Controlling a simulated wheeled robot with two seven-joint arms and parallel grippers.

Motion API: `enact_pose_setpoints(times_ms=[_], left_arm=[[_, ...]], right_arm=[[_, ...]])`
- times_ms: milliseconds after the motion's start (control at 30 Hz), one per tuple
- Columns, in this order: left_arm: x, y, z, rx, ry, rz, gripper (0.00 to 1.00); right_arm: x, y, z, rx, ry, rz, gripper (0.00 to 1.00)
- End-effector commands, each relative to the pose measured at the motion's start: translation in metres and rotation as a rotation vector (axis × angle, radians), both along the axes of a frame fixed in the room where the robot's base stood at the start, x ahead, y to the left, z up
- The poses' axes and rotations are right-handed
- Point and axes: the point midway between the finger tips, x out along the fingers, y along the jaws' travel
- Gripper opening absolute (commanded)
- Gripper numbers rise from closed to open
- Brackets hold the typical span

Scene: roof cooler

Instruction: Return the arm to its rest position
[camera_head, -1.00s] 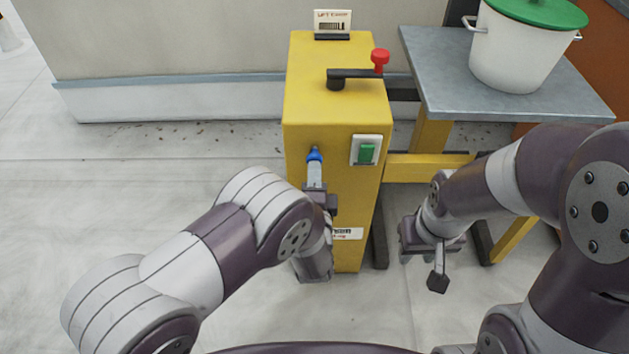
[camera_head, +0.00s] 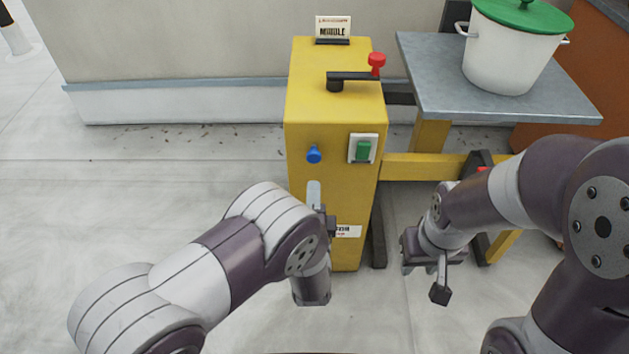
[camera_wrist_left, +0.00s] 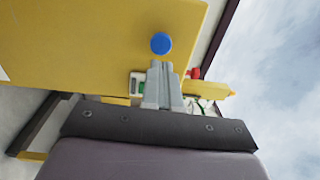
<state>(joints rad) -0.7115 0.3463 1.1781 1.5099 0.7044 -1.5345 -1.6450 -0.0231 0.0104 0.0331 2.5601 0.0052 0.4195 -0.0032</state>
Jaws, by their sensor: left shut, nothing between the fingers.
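My left gripper (camera_head: 313,188) is in front of the yellow box (camera_head: 335,105), just below the round blue knob (camera_head: 314,154). Its fingers are together with nothing between them, and a gap separates them from the knob in the head view. In the left wrist view the shut fingers (camera_wrist_left: 162,75) point toward the blue knob (camera_wrist_left: 161,43). My left arm is bent, reaching in from the lower left. My right gripper (camera_head: 426,268) hangs low to the right of the yellow box, away from it; its finger opening is not clear.
The yellow box carries a green switch (camera_head: 363,150), a red-knobbed crank (camera_head: 376,62) and a small sign (camera_head: 333,29). To its right a grey-topped table (camera_head: 430,75) holds a white pot (camera_head: 508,55) with a green lid. The floor at left (camera_head: 90,200) is clear.

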Motion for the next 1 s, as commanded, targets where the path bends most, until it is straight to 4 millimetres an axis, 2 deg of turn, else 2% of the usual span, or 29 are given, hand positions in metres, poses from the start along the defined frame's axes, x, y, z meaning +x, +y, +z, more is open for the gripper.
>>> enact_pose_setpoints(times_ms=[300,433,567,667,733,800,867,967,1000], left_arm=[[-0.060,-0.001,-0.002,0.002,0.002,-0.003,0.00],[-0.072,0.000,-0.003,0.001,0.002,-0.002,0.00],[-0.071,0.001,-0.004,-0.019,0.017,0.001,0.00],[-0.048,0.004,-0.007,-0.183,0.149,0.017,0.00],[-0.026,0.011,-0.008,-0.407,0.333,0.051,0.00],[-0.016,0.027,-0.005,-0.656,0.548,0.120,0.00],[-0.022,0.045,0.000,-0.833,0.714,0.209,0.00],[-0.049,0.078,0.012,-1.039,0.923,0.394,0.00],[-0.064,0.093,0.017,-1.099,0.986,0.480,0.00]], right_arm=[[0.000,0.000,0.015,0.000,0.000,0.000,0.36],[0.000,0.000,0.017,0.000,0.000,0.000,0.36],[0.000,0.000,0.016,0.000,0.000,0.000,0.36],[0.000,0.000,0.016,0.000,0.001,0.000,0.36],[0.000,0.000,0.016,0.000,0.001,0.000,0.36],[0.000,0.000,0.016,0.000,0.000,0.000,0.36],[0.000,0.000,0.016,0.000,0.000,0.000,0.36],[0.000,0.000,0.016,0.000,0.000,0.000,0.36],[0.000,0.000,0.016,0.000,0.001,0.000,0.36]])
